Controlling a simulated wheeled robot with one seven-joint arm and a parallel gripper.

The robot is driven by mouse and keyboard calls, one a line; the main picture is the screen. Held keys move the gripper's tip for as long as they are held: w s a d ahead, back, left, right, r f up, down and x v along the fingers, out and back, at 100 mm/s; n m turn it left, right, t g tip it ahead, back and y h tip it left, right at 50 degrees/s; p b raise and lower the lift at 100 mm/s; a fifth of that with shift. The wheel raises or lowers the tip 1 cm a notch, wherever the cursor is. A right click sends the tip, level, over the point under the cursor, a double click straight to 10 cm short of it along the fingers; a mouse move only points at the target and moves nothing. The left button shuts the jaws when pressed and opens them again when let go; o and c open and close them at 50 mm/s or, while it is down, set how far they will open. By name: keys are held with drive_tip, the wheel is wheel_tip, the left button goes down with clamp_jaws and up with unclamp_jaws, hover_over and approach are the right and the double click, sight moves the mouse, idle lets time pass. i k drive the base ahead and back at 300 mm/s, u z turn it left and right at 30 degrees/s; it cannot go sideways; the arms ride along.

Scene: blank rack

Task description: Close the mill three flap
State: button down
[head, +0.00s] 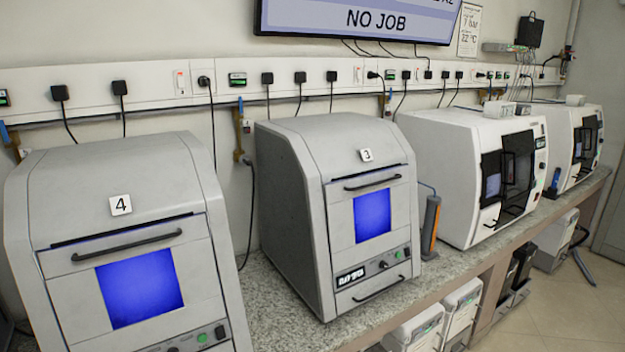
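Mill three (330,190) is a grey machine with a "3" label, standing on the counter in the middle of the head view. Its front flap (398,205) has a dark bar handle (372,183) near the top and a blue-lit window (372,216). The flap looks upright and flush with the front, with a thin dark line along its top edge. I cannot tell if it is fully latched. A second dark handle (378,288) sits low on the front, below a small control panel. My gripper is not in view.
Mill four (110,175), similar with a blue window, stands close at the left. White machines (455,140) stand at the right. An orange-and-grey device (431,225) stands just right of mill three. The speckled counter (275,300) is bare between the mills. White units sit below.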

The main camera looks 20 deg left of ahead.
sight(381, 221)
drive_tip(key=u, duration=0.8)
drive_tip(key=i, duration=0.8)
drive_tip(key=u, duration=0.8)
